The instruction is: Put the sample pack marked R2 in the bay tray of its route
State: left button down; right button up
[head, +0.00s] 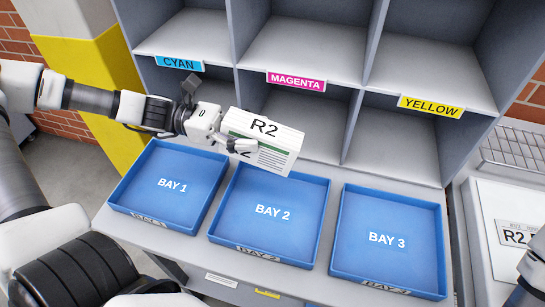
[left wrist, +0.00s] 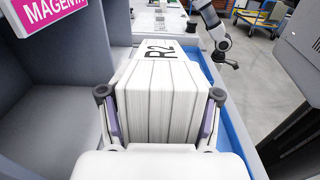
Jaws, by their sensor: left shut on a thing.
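The white sample pack marked R2 (head: 278,135) is a thick bundle of sheets with a green-striped front. My left gripper (head: 240,146) is shut on it and holds it near the back edge of the BAY 2 tray (head: 325,217). In the left wrist view the pack (left wrist: 158,95) sits between the two fingers (left wrist: 160,104). The blue BAY 1 tray (head: 128,180) is to the left and the BAY 3 tray (head: 439,240) to the right. All three trays look empty. My right gripper (left wrist: 228,62) shows small in the left wrist view; its jaws are unclear.
Grey cubbies stand behind the trays, with CYAN (head: 179,63), MAGENTA (head: 296,82) and YELLOW (head: 430,106) labels. A white panel at right bears a card reading R2 (head: 515,235), partly cut off. A wire rack (head: 515,150) is behind it. The space above the trays' fronts is clear.

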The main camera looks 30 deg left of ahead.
pick_arm(q)
jog(key=shift+s+r, duration=0.2)
jog(key=shift+s, duration=0.45)
jog(key=f+b, duration=0.4)
jog(key=f, duration=0.5)
jog(key=shift+w, duration=0.2)
jog(key=shift+f, duration=0.35)
jog(key=shift+w, duration=0.1)
pick_arm(e)
jog(key=f, duration=0.4)
jog(key=shift+s, duration=0.3)
pick_arm(q)
jog(key=shift+f+b, duration=0.3)
jog(key=shift+b, duration=0.1)
jog(key=shift+c, duration=1.2)
grip_release()
pick_arm(e)
jog(key=shift+f, duration=0.2)
pick_arm(q)
jog(key=shift+r, duration=0.1)
